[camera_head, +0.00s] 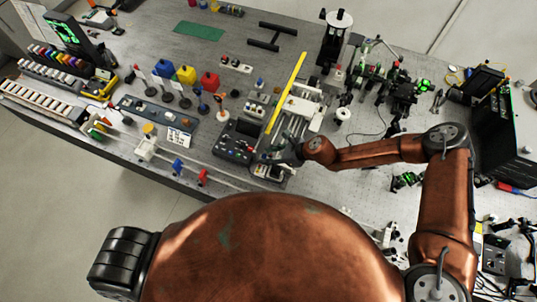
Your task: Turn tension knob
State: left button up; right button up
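I cannot single out the tension knob at this size. My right arm reaches in from the right, and my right gripper (287,153) is over the bench, low in the middle of the view. It is at the right side of a dark control box (238,140) with small knobs or buttons, just below the lower end of a long yellow bar (286,92). The gripper is small and dark, so I cannot tell whether its fingers are open or touching anything. My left gripper is not in view.
The grey bench (150,45) is crowded. Coloured blocks on stands, with a red one (209,82), are left of the box. Optical mounts with green lights (424,85) are at right. A dark monitor (505,130) stands at the right edge. A red clip-like piece (203,176) sits near the front edge.

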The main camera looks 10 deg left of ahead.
jog(key=shift+c, duration=0.4)
grip_shut()
